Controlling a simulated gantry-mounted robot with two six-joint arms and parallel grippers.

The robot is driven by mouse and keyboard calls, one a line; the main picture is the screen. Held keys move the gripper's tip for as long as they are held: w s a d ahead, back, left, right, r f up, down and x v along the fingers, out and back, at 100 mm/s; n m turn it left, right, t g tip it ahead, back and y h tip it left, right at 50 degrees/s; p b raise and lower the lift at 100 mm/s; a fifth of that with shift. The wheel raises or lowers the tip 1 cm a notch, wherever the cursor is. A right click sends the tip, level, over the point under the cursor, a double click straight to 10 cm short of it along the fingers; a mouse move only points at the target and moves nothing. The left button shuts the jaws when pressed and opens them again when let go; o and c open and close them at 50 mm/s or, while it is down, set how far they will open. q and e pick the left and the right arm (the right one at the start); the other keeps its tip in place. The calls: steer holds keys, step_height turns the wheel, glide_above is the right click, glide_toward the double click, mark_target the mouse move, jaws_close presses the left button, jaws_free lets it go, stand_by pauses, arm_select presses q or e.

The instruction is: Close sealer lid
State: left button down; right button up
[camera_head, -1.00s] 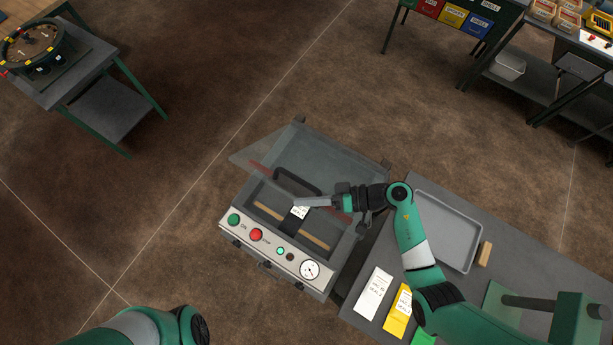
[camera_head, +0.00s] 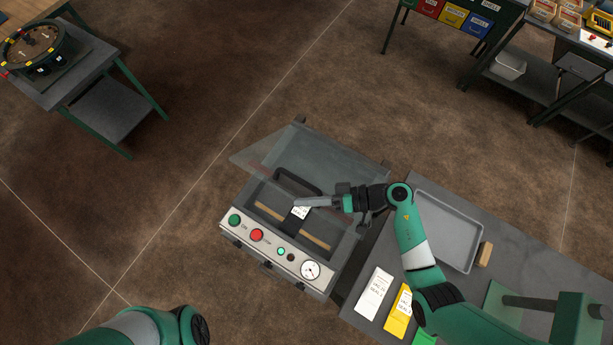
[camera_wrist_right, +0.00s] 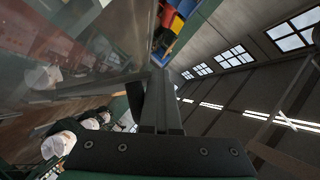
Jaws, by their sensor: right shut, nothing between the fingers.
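The sealer (camera_head: 270,246) is a grey box with a front panel of buttons and a gauge. Its clear lid (camera_head: 335,160) stands raised and tilted over the chamber, with a dark handle on it. A white labelled pouch (camera_head: 300,212) lies in the chamber near the seal bar. My right gripper (camera_head: 303,202) is shut and empty, reaching in from the right at the lid's lower side, above the chamber. Whether it touches the lid is unclear. In the right wrist view, the glassy lid (camera_wrist_right: 75,40) fills the upper left beside the fingers (camera_wrist_right: 155,95). My left gripper is out of view.
A grey side table (camera_head: 420,195) on the right holds a tray (camera_head: 447,232), a white pouch (camera_head: 373,292) and a yellow pouch (camera_head: 398,314). My left arm shows at the bottom left. The floor left of the sealer is clear.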

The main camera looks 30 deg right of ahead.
mark_target(331, 208)
steer(key=shift+o, duration=1.2)
steer(key=shift+w+r, duration=0.35)
steer(key=shift+w, duration=0.05)
steer(key=shift+o, duration=0.4)
steer(key=shift+s+d+r+p, duration=0.1)
steer(key=shift+r+p, duration=0.05)
steer(key=shift+p, duration=0.3)
steer(key=shift+s+d+r+p, duration=0.1)
steer(key=shift+d+r+p, duration=0.25)
steer(key=shift+p, duration=0.65)
steer(key=shift+d, duration=0.2)
steer(key=shift+s+d, duration=0.15)
steer(key=shift+d, duration=0.05)
steer(key=shift+s+d+r, duration=0.1)
steer(key=shift+s+d, duration=0.4)
steer(key=shift+s+d+r, duration=0.25)
steer(key=shift+s+d, duration=0.5)
steer(key=shift+d, duration=0.05)
steer(key=shift+s+d+r, duration=0.2)
steer(key=shift+s+d, duration=0.5)
steer(key=shift+d, duration=0.05)
steer(key=shift+v, duration=0.95)
steer(key=shift+s+d+r, duration=0.2)
steer(key=shift+s+d, duration=0.15)
steer(key=shift+s, duration=0.15)
steer(key=shift+s+d+r, duration=0.15)
steer(key=shift+s+d, duration=0.2)
steer(key=shift+s, duration=0.1)
